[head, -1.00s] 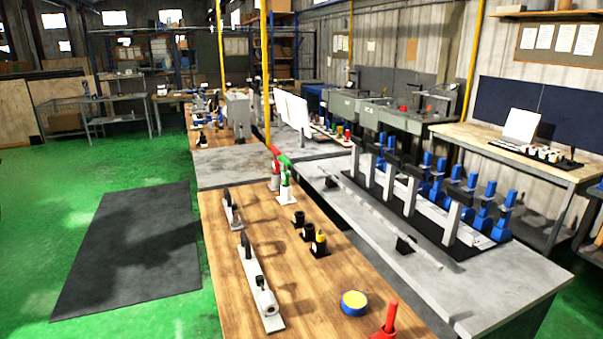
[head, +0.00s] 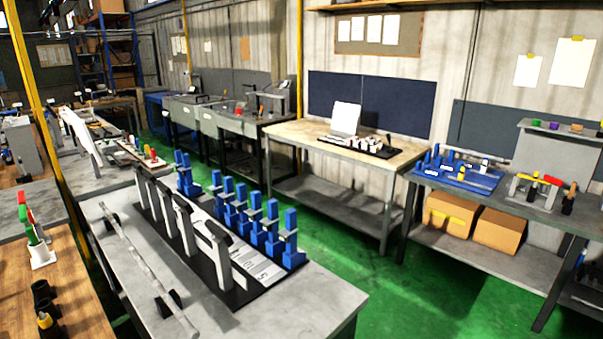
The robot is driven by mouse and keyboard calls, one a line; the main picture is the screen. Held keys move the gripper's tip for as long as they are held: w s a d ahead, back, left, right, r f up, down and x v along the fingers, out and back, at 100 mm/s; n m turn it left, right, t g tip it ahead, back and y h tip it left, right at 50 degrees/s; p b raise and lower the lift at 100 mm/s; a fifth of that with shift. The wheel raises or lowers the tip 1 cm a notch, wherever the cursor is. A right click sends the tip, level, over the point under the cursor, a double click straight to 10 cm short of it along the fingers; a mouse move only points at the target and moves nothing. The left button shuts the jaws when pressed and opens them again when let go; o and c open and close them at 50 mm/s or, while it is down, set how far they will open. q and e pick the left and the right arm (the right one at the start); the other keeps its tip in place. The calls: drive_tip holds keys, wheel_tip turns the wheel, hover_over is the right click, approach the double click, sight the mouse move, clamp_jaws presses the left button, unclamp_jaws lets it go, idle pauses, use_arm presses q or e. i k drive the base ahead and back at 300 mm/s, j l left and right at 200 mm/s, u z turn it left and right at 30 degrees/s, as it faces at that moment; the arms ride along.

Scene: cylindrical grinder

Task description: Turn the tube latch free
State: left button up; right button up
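A long, thin grey tube (head: 137,257) lies along the left side of the grey-topped table (head: 300,309), resting on small dark supports. Beside it, a black base (head: 238,300) carries a row of upright white posts with dark tops (head: 180,227). Several blue upright clamp-like pieces (head: 272,227) stand in a row along its right side. I cannot tell which piece, if any, is the tube latch. Neither of my grippers is in view.
A wooden bench (head: 72,283) with black holders is at the left. A wood-topped table (head: 290,133) with a laptop stands at the back. A grey bench (head: 535,205) at the right holds a blue tray (head: 455,180). Green floor (head: 400,285) is open between them.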

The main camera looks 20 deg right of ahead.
sight(553, 180)
drive_tip(key=i+l+z, duration=0.5)
drive_tip(key=l, duration=0.55)
drive_tip(key=i+l+z, duration=0.45)
drive_tip(key=i+l, duration=0.4)
drive_tip(key=i+l+z, duration=0.2)
drive_tip(key=i+z, duration=0.2)
drive_tip(key=i, duration=0.35)
drive_tip(key=i+z, duration=0.4)
drive_tip(key=i, duration=0.35)
drive_tip(key=i+j+z, duration=0.3)
drive_tip(key=j, duration=0.2)
